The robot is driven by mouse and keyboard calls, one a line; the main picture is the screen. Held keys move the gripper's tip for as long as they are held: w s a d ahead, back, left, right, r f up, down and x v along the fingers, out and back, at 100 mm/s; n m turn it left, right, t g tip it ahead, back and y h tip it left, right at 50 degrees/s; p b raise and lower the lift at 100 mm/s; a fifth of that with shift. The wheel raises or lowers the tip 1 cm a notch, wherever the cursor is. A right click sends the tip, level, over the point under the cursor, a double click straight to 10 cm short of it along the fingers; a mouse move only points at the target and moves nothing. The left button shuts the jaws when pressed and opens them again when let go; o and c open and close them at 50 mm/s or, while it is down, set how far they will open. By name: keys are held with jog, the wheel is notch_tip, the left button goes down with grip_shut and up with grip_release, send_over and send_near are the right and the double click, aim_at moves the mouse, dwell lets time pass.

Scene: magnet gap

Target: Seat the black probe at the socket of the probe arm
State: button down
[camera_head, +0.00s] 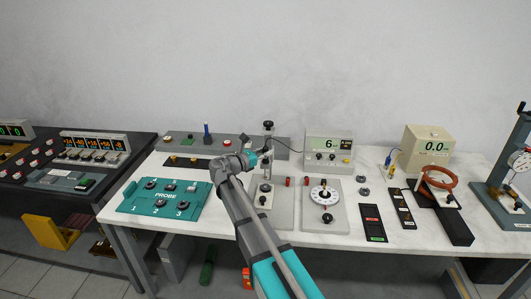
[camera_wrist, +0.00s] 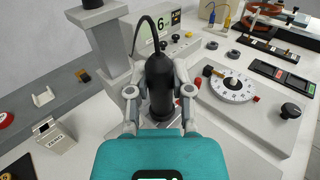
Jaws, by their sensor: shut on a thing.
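The black probe (camera_wrist: 159,85) stands in the middle of the wrist view, with a thin black cable arching from its top. My gripper (camera_wrist: 160,95) is shut on it, one finger on each side. In the head view my gripper (camera_head: 262,155) is beside the grey post (camera_head: 268,135) with a black knob on top; the probe is hard to make out there. The same post (camera_wrist: 104,42) rises just left of the probe in the wrist view. I cannot make out the socket of the probe arm, nor whether the probe touches it.
A teal PROBE plate (camera_head: 164,198) with several numbered places lies on the white table (camera_head: 235,222) at left. A meter (camera_head: 329,149) reading 6 stands behind. A dial panel (camera_head: 325,200) is to the right.

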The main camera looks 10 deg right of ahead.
jog(key=shift+c, duration=2.2)
grip_release()
jog(key=shift+a, duration=0.1)
jog(key=v, duration=1.2)
